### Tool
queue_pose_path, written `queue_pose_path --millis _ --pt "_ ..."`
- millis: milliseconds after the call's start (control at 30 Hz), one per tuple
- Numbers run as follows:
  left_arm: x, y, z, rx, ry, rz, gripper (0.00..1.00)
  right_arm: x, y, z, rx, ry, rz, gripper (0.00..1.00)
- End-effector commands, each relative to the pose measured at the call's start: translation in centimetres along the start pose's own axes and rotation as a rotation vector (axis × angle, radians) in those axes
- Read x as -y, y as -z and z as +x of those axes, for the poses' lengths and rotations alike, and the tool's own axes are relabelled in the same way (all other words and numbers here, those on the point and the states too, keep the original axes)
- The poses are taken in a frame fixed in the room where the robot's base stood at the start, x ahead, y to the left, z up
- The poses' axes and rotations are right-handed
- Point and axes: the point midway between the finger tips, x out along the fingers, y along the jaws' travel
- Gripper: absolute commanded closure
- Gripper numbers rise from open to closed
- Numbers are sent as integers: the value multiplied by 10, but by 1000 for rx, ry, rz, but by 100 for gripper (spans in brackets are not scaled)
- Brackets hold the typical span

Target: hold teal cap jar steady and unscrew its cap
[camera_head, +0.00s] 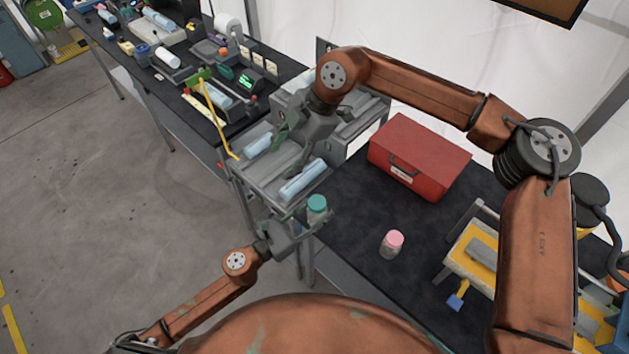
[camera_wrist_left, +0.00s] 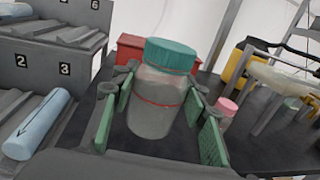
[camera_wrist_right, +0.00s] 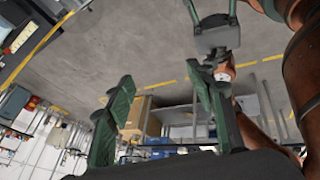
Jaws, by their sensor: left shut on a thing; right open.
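The teal cap jar (camera_head: 316,213) is clear with greyish contents, and its teal cap (camera_wrist_left: 171,53) is seated on top. My left gripper (camera_head: 313,222) is shut on the jar's body. In the left wrist view the green finger pads stand on both sides of the jar (camera_wrist_left: 155,105), which looks slightly tilted there. The cap is clear above the fingers. My right gripper (camera_head: 287,135) is over the grey rack, up and to the left of the jar in the head view. Its green fingers (camera_wrist_right: 165,100) are open and empty in the right wrist view.
A grey rack (camera_head: 265,175) with blue cylinders (camera_head: 303,179) stands beside the jar. A pink-capped jar (camera_head: 391,246), a red toolbox (camera_head: 425,152) and a yellow tray (camera_head: 468,258) are on the dark table. The tabletop around the pink-capped jar is clear.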

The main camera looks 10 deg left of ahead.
Motion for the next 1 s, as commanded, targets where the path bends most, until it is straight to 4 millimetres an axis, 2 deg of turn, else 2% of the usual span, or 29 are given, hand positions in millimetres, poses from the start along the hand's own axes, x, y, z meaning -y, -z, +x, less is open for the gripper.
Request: queue_pose_path --millis 100,300,467,800,1000 --pt "0 0 0 0 0 0 100 32 -22 19 170 114 57 50" --pt "0 0 0 0 0 0 100 65 -55 27 386 206 142 50" --pt "0 0 0 0 0 0 100 74 -66 31 444 224 166 50" --pt "0 0 0 0 0 0 100 86 -85 74 443 224 167 50" --pt "0 0 0 0 0 0 100 91 -94 92 442 221 167 50"
